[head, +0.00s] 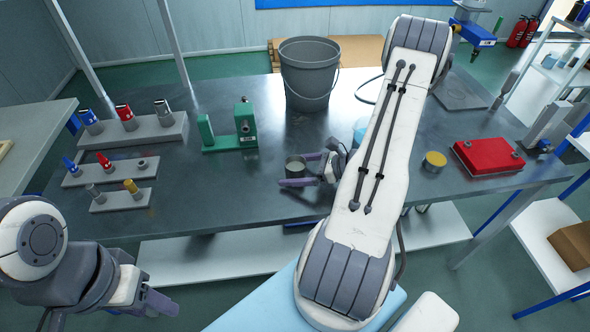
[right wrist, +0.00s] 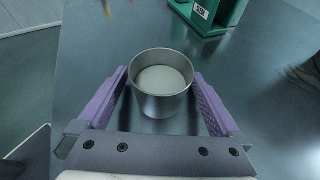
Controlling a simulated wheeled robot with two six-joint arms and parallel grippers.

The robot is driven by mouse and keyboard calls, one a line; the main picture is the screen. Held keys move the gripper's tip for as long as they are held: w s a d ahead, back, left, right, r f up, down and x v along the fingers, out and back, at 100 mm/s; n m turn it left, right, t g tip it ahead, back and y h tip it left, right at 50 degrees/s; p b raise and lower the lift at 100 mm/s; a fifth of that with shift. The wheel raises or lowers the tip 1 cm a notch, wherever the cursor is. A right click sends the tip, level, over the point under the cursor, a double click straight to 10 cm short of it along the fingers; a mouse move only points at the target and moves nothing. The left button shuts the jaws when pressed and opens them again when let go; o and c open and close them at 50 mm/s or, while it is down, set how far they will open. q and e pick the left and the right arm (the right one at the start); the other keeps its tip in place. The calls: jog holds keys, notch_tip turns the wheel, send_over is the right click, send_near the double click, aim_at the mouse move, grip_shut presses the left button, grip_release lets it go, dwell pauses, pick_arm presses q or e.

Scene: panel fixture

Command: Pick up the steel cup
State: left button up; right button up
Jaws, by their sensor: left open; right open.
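The steel cup (head: 295,166) stands upright on the dark metal table, left of my right arm in the head view. In the right wrist view the cup (right wrist: 161,84) sits between the two purple fingers of my right gripper (right wrist: 163,105), with gaps on both sides. My right gripper (head: 300,170) is open and low beside the table top, its fingers pointing left around the cup. My left gripper (head: 150,300) is open and empty in front of the table at lower left.
A green fixture (head: 230,130) stands left of the cup, and a grey bucket (head: 309,75) behind it. Holders (head: 145,135) with coloured parts are at left. A red case (head: 487,156) and a yellow-topped tin (head: 434,161) are at right. The table front edge is near the cup.

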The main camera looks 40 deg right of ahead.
jog(key=shift+w, duration=0.1)
jog(key=c, duration=1.5)
jog(key=shift+r, duration=0.1)
